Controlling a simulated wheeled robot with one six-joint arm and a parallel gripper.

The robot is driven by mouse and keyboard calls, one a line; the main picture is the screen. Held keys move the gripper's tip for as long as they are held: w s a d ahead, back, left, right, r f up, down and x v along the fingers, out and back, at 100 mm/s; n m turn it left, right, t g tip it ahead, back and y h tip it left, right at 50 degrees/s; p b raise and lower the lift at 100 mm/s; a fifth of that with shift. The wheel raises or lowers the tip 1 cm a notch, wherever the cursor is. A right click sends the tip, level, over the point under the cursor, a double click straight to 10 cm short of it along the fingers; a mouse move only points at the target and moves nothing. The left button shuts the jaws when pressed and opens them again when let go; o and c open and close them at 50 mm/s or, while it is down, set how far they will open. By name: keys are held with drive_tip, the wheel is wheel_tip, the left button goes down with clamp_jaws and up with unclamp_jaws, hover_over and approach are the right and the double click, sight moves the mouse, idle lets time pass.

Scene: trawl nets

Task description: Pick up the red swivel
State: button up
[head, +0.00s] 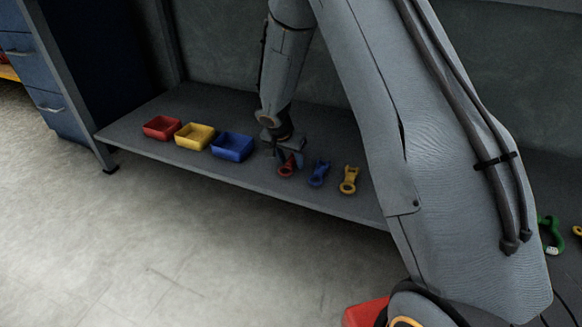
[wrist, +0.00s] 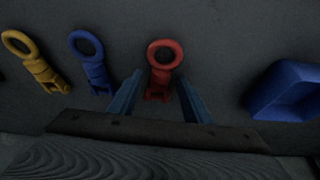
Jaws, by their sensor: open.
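The red swivel (head: 287,169) lies on the grey shelf, leftmost of a row of three swivels. In the wrist view the red swivel (wrist: 164,56) has its ring away from my gripper and its lower end between the two blue fingers. My gripper (head: 284,155) is open and right at the red swivel in the head view, partly covering it. In the wrist view my gripper (wrist: 160,95) has one finger on each side of the swivel, with gaps visible. I cannot tell the exact height of the fingertips above the shelf.
A blue swivel (head: 318,173) and a yellow swivel (head: 349,180) lie to the right. A blue bin (head: 232,147), a yellow bin (head: 195,137) and a red bin (head: 162,128) stand to the left on the shelf (head: 270,185). A green item (head: 551,235) shows far right.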

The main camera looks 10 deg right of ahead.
drive_tip(key=shift+r, duration=0.1)
clamp_jaws()
idle(0.3)
